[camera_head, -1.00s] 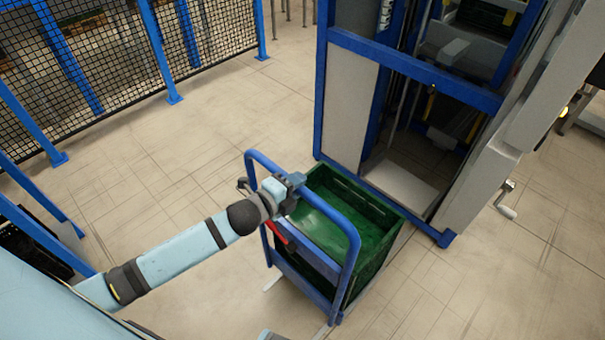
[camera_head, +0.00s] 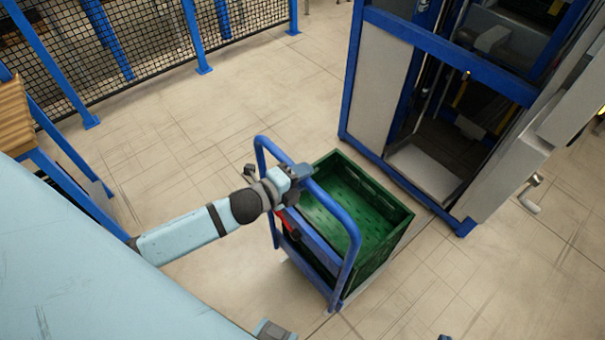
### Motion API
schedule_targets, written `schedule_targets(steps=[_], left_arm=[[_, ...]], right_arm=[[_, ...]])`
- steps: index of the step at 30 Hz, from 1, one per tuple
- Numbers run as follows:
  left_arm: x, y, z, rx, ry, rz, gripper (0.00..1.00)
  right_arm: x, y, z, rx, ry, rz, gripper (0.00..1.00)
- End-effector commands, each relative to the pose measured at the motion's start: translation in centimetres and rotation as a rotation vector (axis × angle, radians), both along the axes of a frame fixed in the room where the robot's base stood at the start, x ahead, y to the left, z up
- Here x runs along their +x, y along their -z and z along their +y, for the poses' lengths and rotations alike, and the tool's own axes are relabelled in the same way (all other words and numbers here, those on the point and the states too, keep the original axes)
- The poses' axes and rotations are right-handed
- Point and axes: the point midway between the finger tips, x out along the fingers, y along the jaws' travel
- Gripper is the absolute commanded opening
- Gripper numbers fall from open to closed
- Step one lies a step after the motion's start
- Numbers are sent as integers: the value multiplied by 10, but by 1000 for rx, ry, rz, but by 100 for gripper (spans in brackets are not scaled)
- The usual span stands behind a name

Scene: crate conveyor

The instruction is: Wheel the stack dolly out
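The stack dolly has a blue tubular push handle (camera_head: 345,222) and carries a green crate (camera_head: 388,238). The crate looks empty, with slotted walls and floor. The dolly stands on the tiled floor, in front of the blue-framed machine and apart from it. My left gripper (camera_head: 297,174) is at the upper bar of the handle and appears shut around it; the fingertips are partly hidden. A red part (camera_head: 287,222) sits on the handle side below the gripper. My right gripper is not recognisable in the view.
The blue-framed machine (camera_head: 440,45) with an open bay stands behind and right of the dolly, a crank handle (camera_head: 530,195) on its side. A mesh fence (camera_head: 150,38) runs along the back left. Tiled floor between fence and dolly is clear.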

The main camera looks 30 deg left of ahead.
Motion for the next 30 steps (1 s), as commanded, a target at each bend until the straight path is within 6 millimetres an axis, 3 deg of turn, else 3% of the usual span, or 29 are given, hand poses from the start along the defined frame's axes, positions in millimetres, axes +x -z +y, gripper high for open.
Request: schedule_targets(steps=[1, 3, 14, 30], left_arm=[[0, 0, 0, 1, -1, 1, 41], [0, 0, 0, 0, 0, 0, 53], [-6, 0, 2, 0, 0, 0, 53], [-98, -19, 35, 0, 0, 2, 53]], right_arm=[[0, 1, 0, 0, -1, 1, 0], [-1, 1, 1, 0, -1, 2, 0], [-1, 2, 1, 1, -2, 2, 0], [0, 11, 0, 1, -1, -3, 0]])
